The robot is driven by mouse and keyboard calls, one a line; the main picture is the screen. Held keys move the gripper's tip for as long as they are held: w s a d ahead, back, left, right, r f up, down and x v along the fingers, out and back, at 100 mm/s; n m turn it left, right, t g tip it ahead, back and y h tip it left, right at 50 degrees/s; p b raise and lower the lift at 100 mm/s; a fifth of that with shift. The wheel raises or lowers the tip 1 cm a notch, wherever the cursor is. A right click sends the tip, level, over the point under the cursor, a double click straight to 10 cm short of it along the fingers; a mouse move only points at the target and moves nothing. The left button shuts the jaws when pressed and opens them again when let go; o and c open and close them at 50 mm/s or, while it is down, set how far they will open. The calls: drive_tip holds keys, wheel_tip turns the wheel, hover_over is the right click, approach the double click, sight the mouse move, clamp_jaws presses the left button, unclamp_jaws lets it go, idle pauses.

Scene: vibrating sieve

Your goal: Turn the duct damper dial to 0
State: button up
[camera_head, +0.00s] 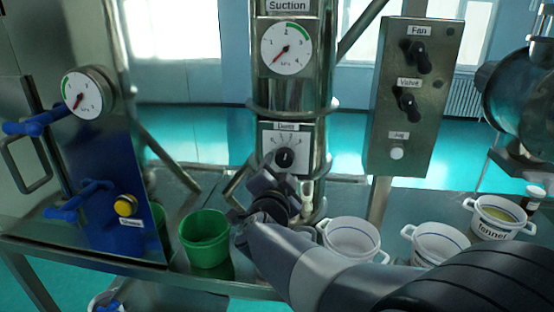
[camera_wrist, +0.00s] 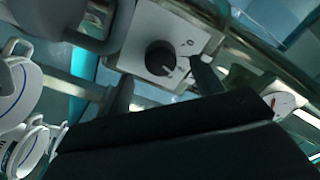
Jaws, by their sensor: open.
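The duct damper dial (camera_head: 285,158) is a black round knob on a white plate with scale marks, low on the steel duct. In the wrist view the knob (camera_wrist: 160,57) shows a small light mark near its lower right edge, and a "0" is on the plate to its upper right. My gripper (camera_head: 274,184) is just below the dial in the head view. In the wrist view my gripper (camera_wrist: 161,80) is open, with one dark finger at each side of the knob, apparently apart from it. The setting the pointer stands at is not clear.
A suction gauge (camera_head: 286,48) sits above the dial. A control box (camera_head: 402,100) with Fan and Valve knobs stands to the right. A green bucket (camera_head: 205,240) and white pots (camera_head: 350,240) stand on the bench. A blue panel (camera_head: 105,190) with handles is at left.

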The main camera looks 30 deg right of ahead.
sight(284, 161)
drive_tip(key=shift+p+x, duration=0.3)
drive_tip(key=shift+x, duration=2.65)
drive_tip(key=shift+c, duration=0.5)
drive_tip(key=shift+s, duration=0.1)
drive_tip(key=c, duration=0.9)
